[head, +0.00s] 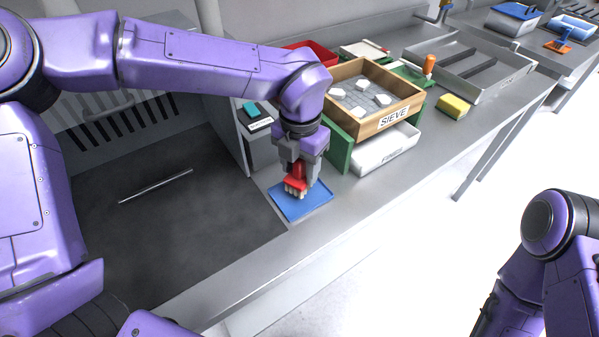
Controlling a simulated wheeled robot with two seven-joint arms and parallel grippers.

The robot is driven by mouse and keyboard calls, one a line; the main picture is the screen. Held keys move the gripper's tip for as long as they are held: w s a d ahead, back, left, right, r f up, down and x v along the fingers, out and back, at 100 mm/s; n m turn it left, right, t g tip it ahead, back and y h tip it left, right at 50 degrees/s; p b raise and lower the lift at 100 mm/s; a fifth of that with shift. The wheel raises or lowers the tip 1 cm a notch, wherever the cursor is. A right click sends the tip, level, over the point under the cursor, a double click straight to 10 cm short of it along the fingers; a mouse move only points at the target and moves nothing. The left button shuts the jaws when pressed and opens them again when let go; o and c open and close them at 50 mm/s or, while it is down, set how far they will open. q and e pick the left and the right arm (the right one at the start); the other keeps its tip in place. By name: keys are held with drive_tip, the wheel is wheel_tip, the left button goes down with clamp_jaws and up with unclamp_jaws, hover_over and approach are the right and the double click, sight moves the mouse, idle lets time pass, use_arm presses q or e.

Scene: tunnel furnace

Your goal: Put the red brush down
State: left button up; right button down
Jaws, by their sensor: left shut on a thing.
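The red brush (296,184) has a red body and pale bristles that point down. My left gripper (300,176) is shut on its upper part, which the fingers partly hide. The brush is over the blue mat (315,203) on the grey bench. The bristles are at or just above the mat; I cannot tell whether they touch it. My right arm shows at the lower right, but its gripper is out of view.
A wooden sieve (388,117) with pale pieces stands on green supports, above a white fines tray (388,150). A yellow sponge (453,106) lies to the right. A metal tray (480,88) is farther back. A dark recess with a rod (156,186) is at left.

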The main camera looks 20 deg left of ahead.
sight(300, 177)
use_arm(q)
drive_tip(key=shift+f, duration=1.5)
drive_tip(key=shift+f, duration=0.1)
drive_tip(key=o, duration=1.1)
wheel_tip(300, 177, up, 12)
drive_tip(key=shift+r, duration=0.15)
